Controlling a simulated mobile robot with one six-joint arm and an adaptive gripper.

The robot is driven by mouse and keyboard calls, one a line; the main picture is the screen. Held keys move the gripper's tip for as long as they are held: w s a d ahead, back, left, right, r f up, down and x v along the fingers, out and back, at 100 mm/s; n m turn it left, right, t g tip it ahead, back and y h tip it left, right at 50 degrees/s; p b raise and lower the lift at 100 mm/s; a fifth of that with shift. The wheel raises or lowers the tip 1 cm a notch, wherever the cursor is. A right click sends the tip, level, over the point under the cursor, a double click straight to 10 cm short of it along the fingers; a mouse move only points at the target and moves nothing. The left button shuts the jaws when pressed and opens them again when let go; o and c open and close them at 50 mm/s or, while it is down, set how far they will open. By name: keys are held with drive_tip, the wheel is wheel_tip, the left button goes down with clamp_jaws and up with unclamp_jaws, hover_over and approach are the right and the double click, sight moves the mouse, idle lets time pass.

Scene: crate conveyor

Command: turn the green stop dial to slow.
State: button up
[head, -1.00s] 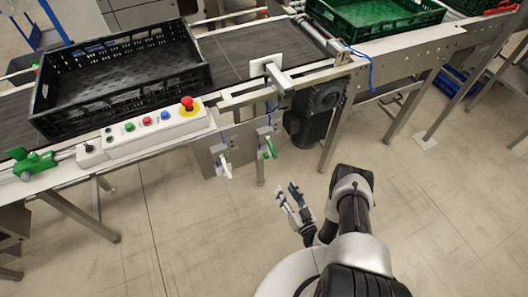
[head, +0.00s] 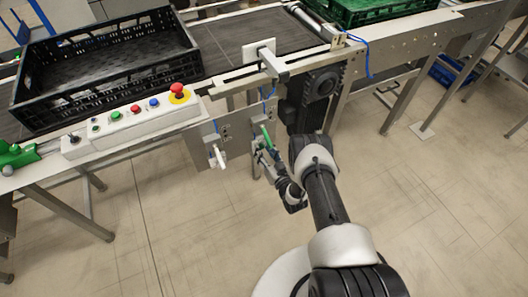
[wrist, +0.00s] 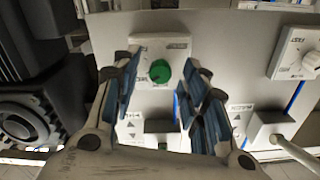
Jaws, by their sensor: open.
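The green dial (wrist: 160,71) is a small round knob on a white plate (wrist: 147,50) on the grey panel. In the wrist view it shows between the two blue-padded fingers of my gripper (wrist: 163,82), with visible gaps on both sides. My gripper is open and faces the dial; I cannot tell how far its tips are from it. The dial's setting and small label are too blurred to read.
A white dial (wrist: 312,60) and a pale lever (wrist: 296,154) are on the right in the wrist view. A dark motor (head: 316,88) stands close to my arm. A black crate (head: 108,113) and green crate (head: 345,20) sit on the conveyor.

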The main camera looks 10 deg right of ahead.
drive_tip(key=shift+w, duration=0.15)
drive_tip(key=shift+c, duration=0.3)
clamp_jaws()
